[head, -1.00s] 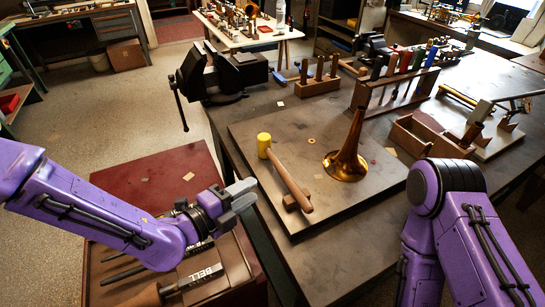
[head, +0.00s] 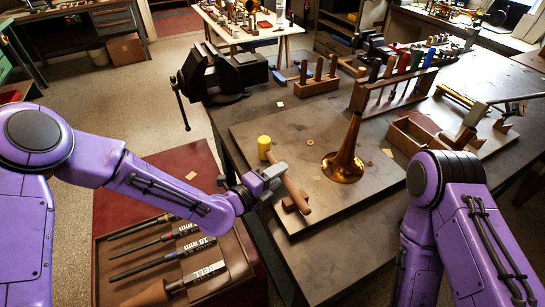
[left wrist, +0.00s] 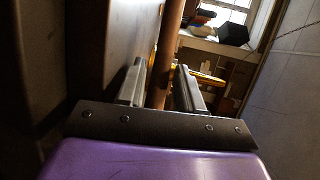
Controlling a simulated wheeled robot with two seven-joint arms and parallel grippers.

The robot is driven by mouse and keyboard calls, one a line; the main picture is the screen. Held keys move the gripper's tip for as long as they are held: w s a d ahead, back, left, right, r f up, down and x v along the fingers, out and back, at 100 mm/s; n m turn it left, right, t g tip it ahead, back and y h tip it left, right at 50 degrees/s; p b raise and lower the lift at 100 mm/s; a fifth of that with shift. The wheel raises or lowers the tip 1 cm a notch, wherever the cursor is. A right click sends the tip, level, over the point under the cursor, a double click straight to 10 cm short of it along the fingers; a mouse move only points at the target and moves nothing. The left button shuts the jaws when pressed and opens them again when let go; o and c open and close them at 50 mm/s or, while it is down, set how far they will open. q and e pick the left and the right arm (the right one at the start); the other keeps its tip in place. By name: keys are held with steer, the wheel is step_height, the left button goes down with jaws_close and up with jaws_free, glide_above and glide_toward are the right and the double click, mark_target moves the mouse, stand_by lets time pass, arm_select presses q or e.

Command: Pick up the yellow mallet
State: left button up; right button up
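The yellow mallet lies on the raised board (head: 250,130) on the bench, its yellow head (head: 264,146) at the far left end. Its brown wooden handle (head: 294,188) slants toward the near right, its lower end by a small wooden block (head: 290,204). My left gripper (head: 273,175) is at the handle just below the head. In the left wrist view the handle (left wrist: 168,50) runs between the two fingers (left wrist: 160,88), which look open with narrow gaps beside it. My right arm shows at the right; its gripper is out of view.
A brass horn bell (head: 343,166) stands on the board right of the mallet. A black vise (head: 222,75) sits at the bench's left edge. Wooden tool racks (head: 392,92) stand behind. A drawer of files (head: 165,258) is below my left arm.

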arm_select(q)
jaws_close()
steer(key=shift+r, duration=0.1)
